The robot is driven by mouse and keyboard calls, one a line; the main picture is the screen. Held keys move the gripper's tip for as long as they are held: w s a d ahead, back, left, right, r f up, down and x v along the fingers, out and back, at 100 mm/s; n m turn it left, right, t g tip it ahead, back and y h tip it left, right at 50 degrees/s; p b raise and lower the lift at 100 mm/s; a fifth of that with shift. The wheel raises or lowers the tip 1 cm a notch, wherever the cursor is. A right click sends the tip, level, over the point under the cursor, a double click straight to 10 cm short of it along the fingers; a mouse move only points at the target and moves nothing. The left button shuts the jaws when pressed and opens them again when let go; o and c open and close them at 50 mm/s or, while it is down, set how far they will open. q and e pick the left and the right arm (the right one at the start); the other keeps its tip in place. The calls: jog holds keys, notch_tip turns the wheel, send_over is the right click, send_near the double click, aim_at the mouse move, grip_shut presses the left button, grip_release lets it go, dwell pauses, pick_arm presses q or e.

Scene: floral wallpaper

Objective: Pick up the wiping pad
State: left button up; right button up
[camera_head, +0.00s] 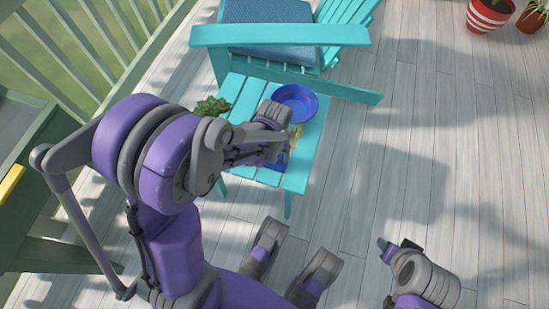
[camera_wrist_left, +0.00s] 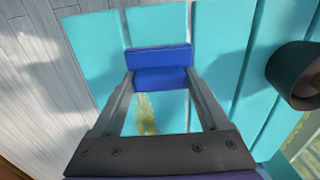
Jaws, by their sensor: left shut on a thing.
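The blue wiping pad (camera_wrist_left: 160,78) is between the fingertips of my left gripper (camera_wrist_left: 160,84) in the left wrist view. The fingers are shut on it, over the turquoise slatted table (camera_wrist_left: 215,30). In the head view, a blue piece (camera_head: 279,163) shows at the table's near edge, below my left gripper (camera_head: 275,140). My forearm and hand hide part of the table there. I cannot tell whether the pad still touches the slats. My right gripper (camera_head: 398,247) is low at the right, away from the table, and its jaw opening is unclear.
A blue plate (camera_head: 296,102) sits at the table's far right, with a yellow item (camera_head: 297,133) nearer. A potted plant (camera_head: 212,106) stands at the left; its dark pot (camera_wrist_left: 296,75) shows in the wrist view. A turquoise chair (camera_head: 270,35) is behind. Deck floor right is open.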

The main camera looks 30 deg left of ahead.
pick_arm(q)
notch_tip(320, 180, up, 10)
jog(key=p, duration=0.3)
dwell(0.3)
